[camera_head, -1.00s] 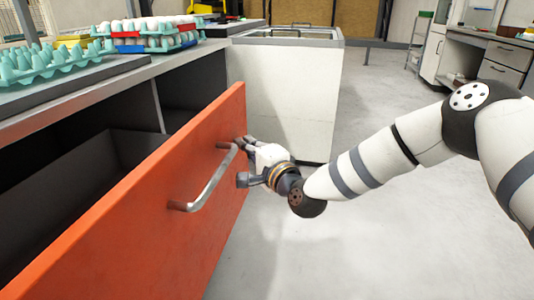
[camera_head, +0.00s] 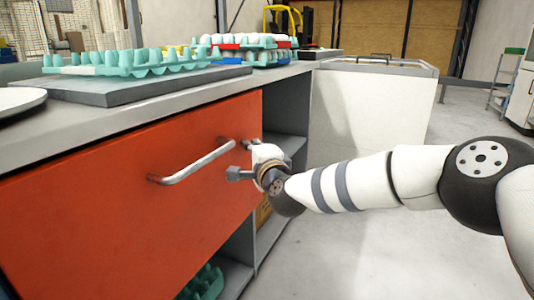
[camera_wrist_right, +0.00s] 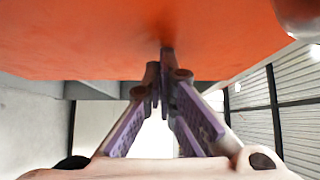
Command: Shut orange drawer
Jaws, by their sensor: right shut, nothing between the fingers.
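The orange drawer (camera_head: 110,200) is under the grey counter at the left in the head view. Its front sits close under the counter edge, and no drawer interior shows. A metal bar handle (camera_head: 195,163) runs across the front. My right gripper (camera_head: 240,160) is at the right part of the drawer front, beside the handle's right end. In the right wrist view the gripper's fingers (camera_wrist_right: 160,75) are together and empty, with their tips against or very near the orange drawer front (camera_wrist_right: 90,35). Whether they touch is unclear. My left gripper is out of view.
The counter (camera_head: 130,125) carries a grey board with a teal egg tray (camera_head: 130,65) and stacked egg trays (camera_head: 245,50) farther back. Open shelves (camera_head: 285,125) lie right of the drawer. A white cabinet (camera_head: 375,105) stands behind. The floor at right is clear.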

